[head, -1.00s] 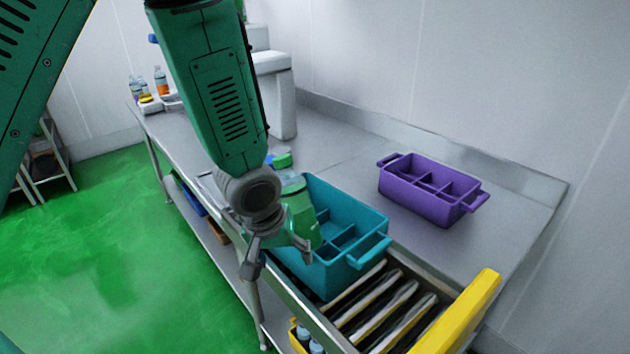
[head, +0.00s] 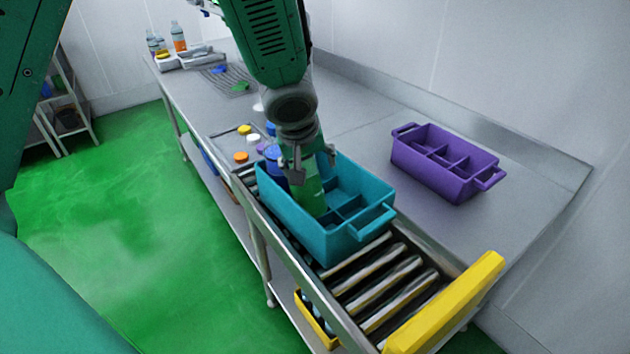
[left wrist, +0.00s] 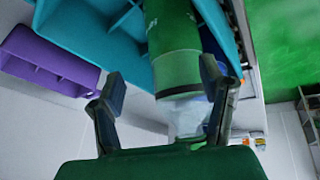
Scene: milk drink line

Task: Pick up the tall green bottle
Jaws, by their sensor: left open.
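The tall green bottle (head: 311,196) stands in the teal crate (head: 345,250), partly hidden by my gripper. My left gripper (head: 306,168) is over the crate, open, pointing down around the bottle's upper part. In the left wrist view the green bottle (left wrist: 172,40) lies between the two spread fingers of the left gripper (left wrist: 160,85), with its pale, clear-looking top end toward the palm. I cannot tell whether either finger touches it. My right gripper is not in view.
The crate sits on a roller conveyor with a yellow end bar (head: 450,300). A purple divided crate (head: 440,165) stands to the right. Loose caps (head: 241,156) lie behind.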

